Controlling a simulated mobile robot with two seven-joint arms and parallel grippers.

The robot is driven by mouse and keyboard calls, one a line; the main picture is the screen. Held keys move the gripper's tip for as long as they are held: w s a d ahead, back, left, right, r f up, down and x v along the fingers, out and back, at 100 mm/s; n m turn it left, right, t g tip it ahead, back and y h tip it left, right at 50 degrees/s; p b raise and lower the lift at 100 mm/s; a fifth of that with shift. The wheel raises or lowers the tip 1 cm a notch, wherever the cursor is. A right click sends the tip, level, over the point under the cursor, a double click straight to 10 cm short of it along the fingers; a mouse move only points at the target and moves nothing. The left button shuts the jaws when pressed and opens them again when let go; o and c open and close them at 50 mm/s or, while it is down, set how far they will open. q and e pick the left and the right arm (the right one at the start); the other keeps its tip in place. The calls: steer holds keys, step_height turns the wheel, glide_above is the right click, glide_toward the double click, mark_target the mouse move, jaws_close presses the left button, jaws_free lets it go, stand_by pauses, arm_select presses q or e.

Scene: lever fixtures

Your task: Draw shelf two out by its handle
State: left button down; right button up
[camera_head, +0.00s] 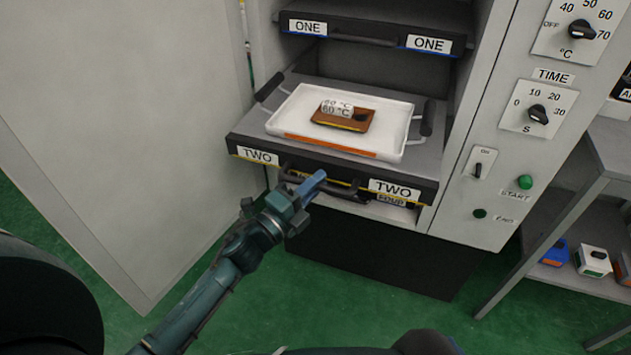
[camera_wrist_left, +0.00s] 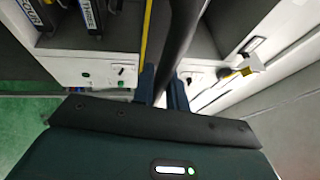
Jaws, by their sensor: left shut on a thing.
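Shelf two (camera_head: 250,141) is a dark shelf with two white TWO labels on its front edge, and it stands out past shelf one above it. Its dark handle (camera_head: 343,191) runs along the front between the labels. My left gripper (camera_head: 306,187) is at the handle and shut on it. In the left wrist view the dark handle bar (camera_wrist_left: 181,38) passes between the two fingers of the gripper (camera_wrist_left: 162,88). A white tray (camera_head: 282,118) with a brown block (camera_head: 353,124) marked 60 °C lies on the shelf. My right gripper is not in view.
Shelf one (camera_head: 375,32) is above, further back. An open cabinet door (camera_head: 120,110) stands at left. A control panel with dials (camera_head: 537,112) and a green button (camera_head: 526,181) is at right, beside a grey rack (camera_head: 604,150). Green floor (camera_head: 240,300) is clear in front.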

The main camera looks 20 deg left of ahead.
arm_select(q)
steer(key=c, duration=1.4)
jaws_free()
steer(key=b+v, duration=0.1)
steer(key=v, duration=1.2)
steer(key=shift+s, duration=0.1)
